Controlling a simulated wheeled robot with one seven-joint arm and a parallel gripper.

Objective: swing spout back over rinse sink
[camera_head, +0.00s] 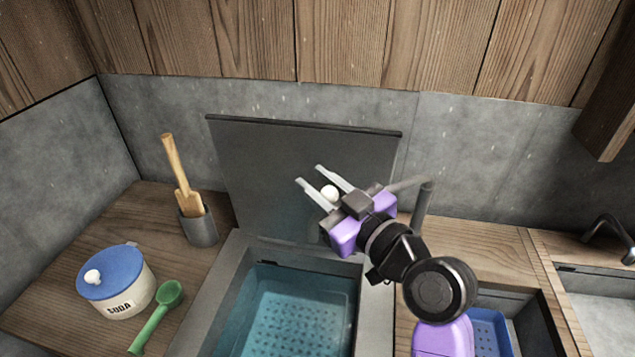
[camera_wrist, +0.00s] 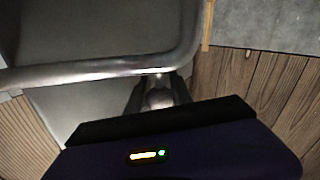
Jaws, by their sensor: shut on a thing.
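The spout (camera_head: 408,184) is a grey tube that leaves the top of an upright post (camera_head: 422,210) and runs left behind my gripper. My gripper (camera_head: 312,175) is over the back of the left basin, its two pale fingers around a white round knob (camera_head: 330,192). The wrist view shows the knob (camera_wrist: 158,96) held between the dark fingers, close to a shiny metal tube (camera_wrist: 90,70). My wrist hides most of the spout in the head view. I cannot tell which basin is the rinse sink.
A grey lid (camera_head: 270,165) stands upright behind the water-filled left basin (camera_head: 240,300). A soda jar (camera_head: 118,285), green scoop (camera_head: 155,315) and utensil pot (camera_head: 198,225) stand left. A dark tap (camera_head: 605,225) is far right.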

